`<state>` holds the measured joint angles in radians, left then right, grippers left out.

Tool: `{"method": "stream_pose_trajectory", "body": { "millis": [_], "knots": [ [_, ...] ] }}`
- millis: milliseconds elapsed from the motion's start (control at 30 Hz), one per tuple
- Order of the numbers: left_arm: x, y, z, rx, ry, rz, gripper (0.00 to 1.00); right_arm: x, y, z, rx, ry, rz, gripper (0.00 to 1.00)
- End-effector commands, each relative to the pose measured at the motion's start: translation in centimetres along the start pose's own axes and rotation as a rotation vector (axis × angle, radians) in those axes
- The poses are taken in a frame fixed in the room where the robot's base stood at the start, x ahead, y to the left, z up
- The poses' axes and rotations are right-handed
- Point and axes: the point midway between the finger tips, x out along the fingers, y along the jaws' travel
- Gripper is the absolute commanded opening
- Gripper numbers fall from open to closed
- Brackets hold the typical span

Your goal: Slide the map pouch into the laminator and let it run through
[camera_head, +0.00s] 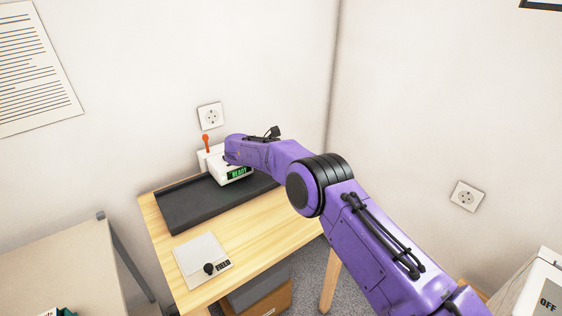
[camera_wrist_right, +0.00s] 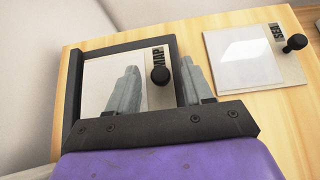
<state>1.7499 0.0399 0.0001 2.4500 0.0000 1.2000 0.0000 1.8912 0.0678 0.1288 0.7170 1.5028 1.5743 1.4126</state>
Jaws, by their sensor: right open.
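The white laminator (camera_head: 216,166) stands on the wooden table, with a green READY display and an orange lever. My right arm partly covers it. In the right wrist view the pale map pouch (camera_wrist_right: 100,83) lies inside a dark-rimmed tray (camera_wrist_right: 72,90). It bears a MAP label and a black knob (camera_wrist_right: 160,76). My right gripper (camera_wrist_right: 160,82) is open, its fingers apart on either side of the knob in that view; I cannot tell whether they touch the pouch. In the head view the map pouch and right gripper are hidden. My left gripper is out of view.
A second pouch (camera_head: 200,259) with a black knob lies on the bare front part of the wooden table (camera_head: 264,238). A long dark tray (camera_head: 197,205) lies along the back. A beige table (camera_head: 60,265) stands left, a device marked OFF (camera_head: 545,290) lower right.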

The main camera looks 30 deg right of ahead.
Motion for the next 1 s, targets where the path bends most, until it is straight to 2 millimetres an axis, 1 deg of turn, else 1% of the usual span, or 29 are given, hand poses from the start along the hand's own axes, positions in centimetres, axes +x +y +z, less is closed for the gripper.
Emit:
{"method": "stream_pose_trajectory", "body": {
  "millis": [100,133,167,200,267,300,533,633,767,1000],
  "knots": [
    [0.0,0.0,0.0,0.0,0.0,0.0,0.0,0.0,0.0,0.0,0.0,0.0,0.0,0.51],
    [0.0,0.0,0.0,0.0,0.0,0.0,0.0,0.0,0.0,0.0,0.0,0.0,0.0,0.47],
    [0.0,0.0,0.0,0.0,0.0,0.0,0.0,0.0,0.0,0.0,0.0,0.0,0.0,0.38],
    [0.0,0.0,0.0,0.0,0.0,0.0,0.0,0.0,0.0,0.0,0.0,0.0,0.0,0.25],
    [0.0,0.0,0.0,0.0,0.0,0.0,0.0,0.0,0.0,0.0,0.0,0.0,0.0,0.05],
    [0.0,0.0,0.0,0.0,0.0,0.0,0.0,0.0,0.0,0.0,0.0,0.0,0.0,0.0],
    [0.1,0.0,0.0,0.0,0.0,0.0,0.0,-0.1,0.0,-0.1,0.0,0.0,0.0,0.0],
    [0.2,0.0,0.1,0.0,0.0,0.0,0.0,-0.5,0.0,-0.4,0.0,0.001,0.0,0.0],
    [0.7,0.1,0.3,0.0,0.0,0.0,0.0,-1.6,0.1,-1.3,-0.001,0.001,0.0,0.0],
    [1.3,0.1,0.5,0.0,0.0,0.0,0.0,-4.0,0.2,-3.5,-0.013,0.007,0.001,0.0]
  ]
}}
